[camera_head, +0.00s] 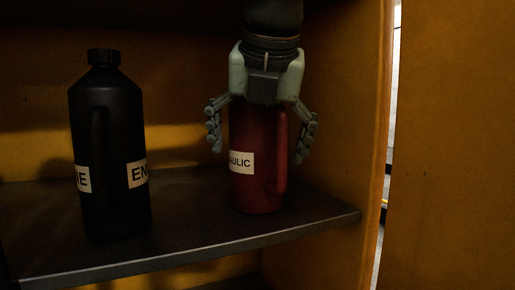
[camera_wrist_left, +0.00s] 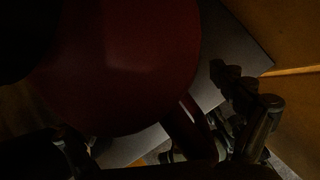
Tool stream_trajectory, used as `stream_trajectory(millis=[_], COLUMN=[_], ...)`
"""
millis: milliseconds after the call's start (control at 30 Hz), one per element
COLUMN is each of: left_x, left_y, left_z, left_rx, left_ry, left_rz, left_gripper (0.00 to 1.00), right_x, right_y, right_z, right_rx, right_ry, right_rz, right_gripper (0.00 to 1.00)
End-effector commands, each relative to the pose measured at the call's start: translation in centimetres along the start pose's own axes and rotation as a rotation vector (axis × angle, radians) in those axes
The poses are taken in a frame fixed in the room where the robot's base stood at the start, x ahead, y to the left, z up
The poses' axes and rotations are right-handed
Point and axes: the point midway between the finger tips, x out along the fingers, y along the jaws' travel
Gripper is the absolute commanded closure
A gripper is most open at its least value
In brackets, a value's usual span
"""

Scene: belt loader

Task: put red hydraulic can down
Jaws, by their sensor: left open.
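The red hydraulic can (camera_head: 262,180) stands upright on the dark shelf (camera_head: 180,245), with part of its label, "AULIC", and its handle facing me. Its top is hidden behind my left gripper (camera_head: 262,130), which comes down from above. The gripper's fingers are spread open, one on each side of the can, with visible gaps to its sides. In the left wrist view the red can (camera_wrist_left: 120,70) fills much of the picture, its handle (camera_wrist_left: 188,130) at the lower right near one finger. My right gripper is in neither view.
A black can (camera_head: 108,150) with an "EN" label stands on the same shelf to the left, with free shelf between the two. Yellow cabinet walls (camera_head: 345,110) close the right side and back. The shelf's front edge is clear.

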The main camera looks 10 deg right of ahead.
Motion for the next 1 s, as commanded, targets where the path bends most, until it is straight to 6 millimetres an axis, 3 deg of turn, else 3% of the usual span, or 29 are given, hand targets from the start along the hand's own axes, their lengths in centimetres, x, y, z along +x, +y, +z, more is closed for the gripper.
stream_trajectory(millis=[133,400,600,1000], left_x=[-0.2,-5.0,-7.2,-7.6], left_y=[0.0,0.0,0.0,0.0], left_z=[0.1,0.1,0.1,0.1], left_rx=[0.0,0.0,0.0,0.0], left_ry=[0.0,-0.003,-0.002,-0.001], left_rz=[0.0,-0.001,0.0,0.0], left_gripper=[0.05,0.05,0.05,0.05], right_x=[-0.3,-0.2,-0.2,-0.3], right_y=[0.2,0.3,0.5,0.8], right_z=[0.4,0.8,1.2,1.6], right_rx=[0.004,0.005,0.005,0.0], right_ry=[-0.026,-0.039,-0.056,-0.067], right_rz=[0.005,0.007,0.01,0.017], right_gripper=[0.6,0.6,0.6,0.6])
